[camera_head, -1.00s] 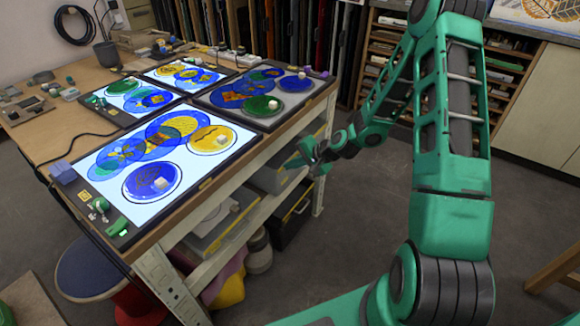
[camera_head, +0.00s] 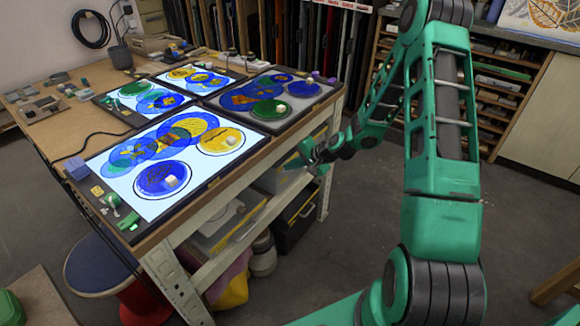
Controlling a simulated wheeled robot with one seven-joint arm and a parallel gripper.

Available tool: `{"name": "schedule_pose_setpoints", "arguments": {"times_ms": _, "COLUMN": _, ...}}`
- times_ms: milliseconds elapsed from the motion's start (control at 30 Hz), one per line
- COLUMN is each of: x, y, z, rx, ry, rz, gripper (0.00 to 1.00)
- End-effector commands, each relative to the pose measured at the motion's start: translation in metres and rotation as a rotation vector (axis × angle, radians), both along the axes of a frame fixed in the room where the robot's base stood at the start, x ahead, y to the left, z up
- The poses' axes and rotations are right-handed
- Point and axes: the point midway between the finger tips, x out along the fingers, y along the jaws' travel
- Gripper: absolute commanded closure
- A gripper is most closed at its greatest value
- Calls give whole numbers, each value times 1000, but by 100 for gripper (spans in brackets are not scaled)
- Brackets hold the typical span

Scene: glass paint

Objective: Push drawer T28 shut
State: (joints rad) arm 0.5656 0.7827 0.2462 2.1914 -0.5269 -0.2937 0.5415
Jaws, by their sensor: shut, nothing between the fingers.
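My gripper (camera_head: 302,156) is small in the head view, beside the right edge of the worktable. Its fingers look shut and hold nothing visible. I cannot read a T28 label on any front, so I cannot tell which part is that drawer.
The worktable (camera_head: 62,128) bears several lit panels with round painted glass pieces (camera_head: 162,178). A stool with a blue seat (camera_head: 95,262) stands at the front left. Grey floor (camera_head: 350,235) is free between the worktable and my arm.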

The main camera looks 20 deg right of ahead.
Motion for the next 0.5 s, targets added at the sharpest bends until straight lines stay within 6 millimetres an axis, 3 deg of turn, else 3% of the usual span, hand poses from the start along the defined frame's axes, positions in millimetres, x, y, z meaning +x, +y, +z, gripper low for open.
{"name": "schedule_pose_setpoints", "arguments": {"times_ms": 100, "x": -16, "y": -13, "z": -1, "rx": -6, "ry": 8, "rz": -4, "gripper": 100}}
{"name": "schedule_pose_setpoints", "arguments": {"times_ms": 500, "x": -65, "y": -45, "z": 52, "rx": -9, "ry": 8, "rz": -5, "gripper": 100}}
